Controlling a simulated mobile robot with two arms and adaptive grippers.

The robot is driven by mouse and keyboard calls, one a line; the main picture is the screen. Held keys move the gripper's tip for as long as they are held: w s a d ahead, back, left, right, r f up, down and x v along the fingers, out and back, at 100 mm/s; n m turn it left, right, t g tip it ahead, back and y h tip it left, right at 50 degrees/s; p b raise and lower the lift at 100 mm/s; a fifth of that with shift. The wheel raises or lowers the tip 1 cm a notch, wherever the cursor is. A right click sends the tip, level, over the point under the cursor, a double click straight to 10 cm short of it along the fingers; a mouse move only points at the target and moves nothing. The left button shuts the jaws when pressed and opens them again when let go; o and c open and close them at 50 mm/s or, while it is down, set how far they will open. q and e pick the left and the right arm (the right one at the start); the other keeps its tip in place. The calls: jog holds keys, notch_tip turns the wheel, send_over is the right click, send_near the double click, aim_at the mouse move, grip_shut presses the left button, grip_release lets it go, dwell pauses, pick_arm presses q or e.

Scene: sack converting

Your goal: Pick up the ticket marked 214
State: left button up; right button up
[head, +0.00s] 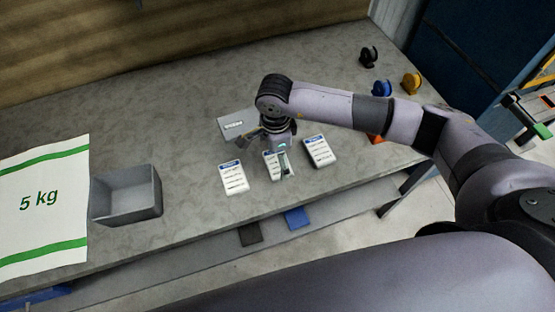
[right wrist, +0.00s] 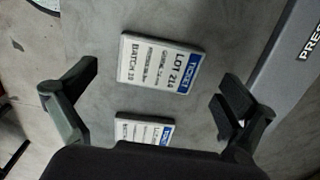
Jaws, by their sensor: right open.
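The ticket marked LOT 214 (right wrist: 160,66) lies flat on the grey table in the right wrist view, white with a blue header at its right end. My right gripper (right wrist: 158,78) is open and empty, its fingers apart on either side of that ticket in the picture. A second ticket (right wrist: 145,128) lies below it, partly hidden by my gripper. In the head view my right gripper (head: 277,158) hangs over the middle of three tickets: left (head: 233,178), middle (head: 271,168) and right (head: 320,151). Their numbers are too small to read there. My left gripper is out of view.
A grey press plate (head: 230,118) lies behind the tickets and shows in the right wrist view (right wrist: 272,90). A grey bin (head: 127,213) and a 5 kg sack (head: 40,180) are at the left.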

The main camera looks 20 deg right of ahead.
aim_at(278, 164)
jog(key=shift+f, duration=1.25)
jog(key=shift+c, duration=0.5)
jog(key=c, duration=1.1)
